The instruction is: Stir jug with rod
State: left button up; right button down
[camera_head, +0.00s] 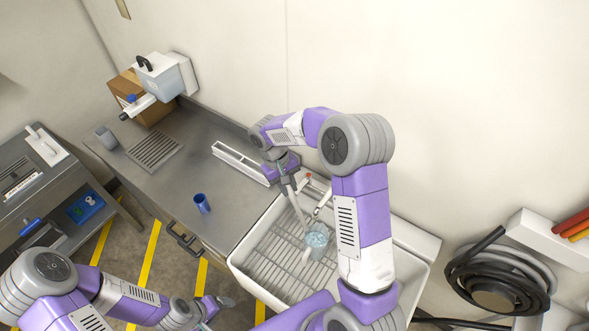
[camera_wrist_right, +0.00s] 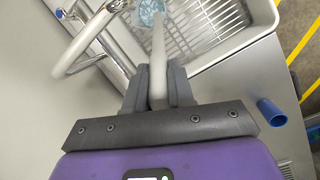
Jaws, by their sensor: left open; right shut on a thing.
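My right gripper (camera_head: 288,184) is above the sink, shut on the upper part of a pale grey rod (camera_head: 299,211). The rod slants down to the jug's rim, and in the wrist view the rod (camera_wrist_right: 158,55) points at the jug. I cannot tell whether its tip is inside. My left gripper (camera_head: 216,303) is open and empty, low at the left, away from the jug.
The sink (camera_head: 240,262) has a tap (camera_head: 322,203) close to the rod and jug. A blue cup (camera_head: 202,204) stands on the steel counter (camera_head: 178,190). A white tray (camera_head: 240,163), a grey cup (camera_head: 106,138) and a cardboard box (camera_head: 153,112) are further back.

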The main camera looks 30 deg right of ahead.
pick_arm(q)
jog(key=shift+r+p, duration=1.35)
jog(key=shift+r, duration=0.65)
notch_tip(320, 180, down, 13)
jog(key=b, duration=1.2)
jog(key=shift+r+b, duration=0.15)
jog(key=shift+b, duration=0.2)
pick_arm(e)
notch_tip(320, 180, down, 16)
jog(key=s+d+n+h, duration=0.1)
jog(key=shift+d+f+g, duration=0.2)
jog(key=shift+d+g, duration=0.2)
